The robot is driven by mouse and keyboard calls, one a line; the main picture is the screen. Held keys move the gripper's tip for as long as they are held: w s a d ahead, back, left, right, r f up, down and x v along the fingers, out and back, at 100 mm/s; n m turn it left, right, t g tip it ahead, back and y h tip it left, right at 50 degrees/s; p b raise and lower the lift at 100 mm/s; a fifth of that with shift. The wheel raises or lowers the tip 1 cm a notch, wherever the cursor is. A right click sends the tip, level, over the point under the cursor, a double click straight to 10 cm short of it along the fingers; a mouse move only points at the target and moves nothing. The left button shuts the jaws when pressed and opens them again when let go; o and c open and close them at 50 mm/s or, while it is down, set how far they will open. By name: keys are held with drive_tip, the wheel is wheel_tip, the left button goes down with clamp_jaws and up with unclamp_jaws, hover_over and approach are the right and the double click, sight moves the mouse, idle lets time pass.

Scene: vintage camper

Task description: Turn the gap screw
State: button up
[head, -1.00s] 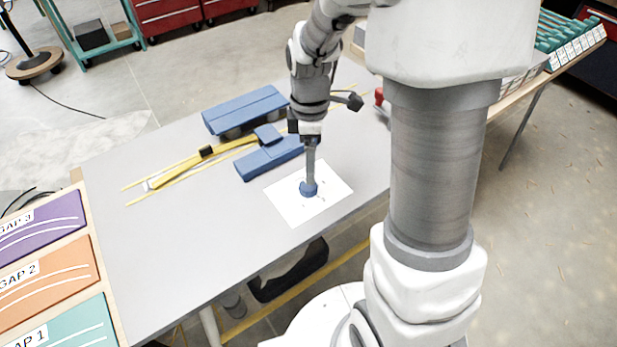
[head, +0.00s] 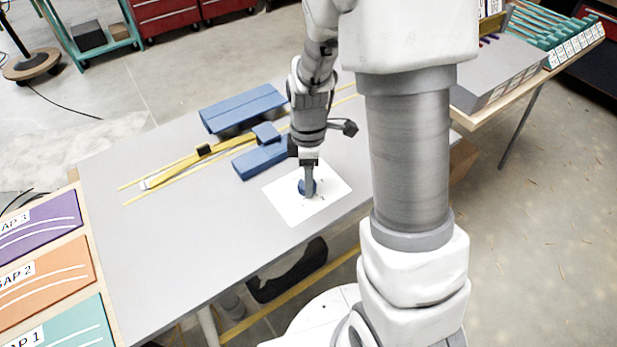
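A small round blue knob (head: 301,186), which may be the gap screw, sits on a white sheet (head: 289,209) on the grey table. My gripper (head: 309,194) points down at the knob, its grey fingers in front of it and covering its right part. I cannot tell whether the fingers touch the knob, nor whether they are open or shut on it. Just behind the sheet is a blue block (head: 258,160) beside a yellow bar (head: 176,175) with a black slider.
A longer blue block (head: 240,108) lies farther back on the table (head: 165,240). A grey box (head: 500,70) and a teal rack (head: 565,48) are at the right. The table's front left is clear.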

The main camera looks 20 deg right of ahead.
clamp_jaws()
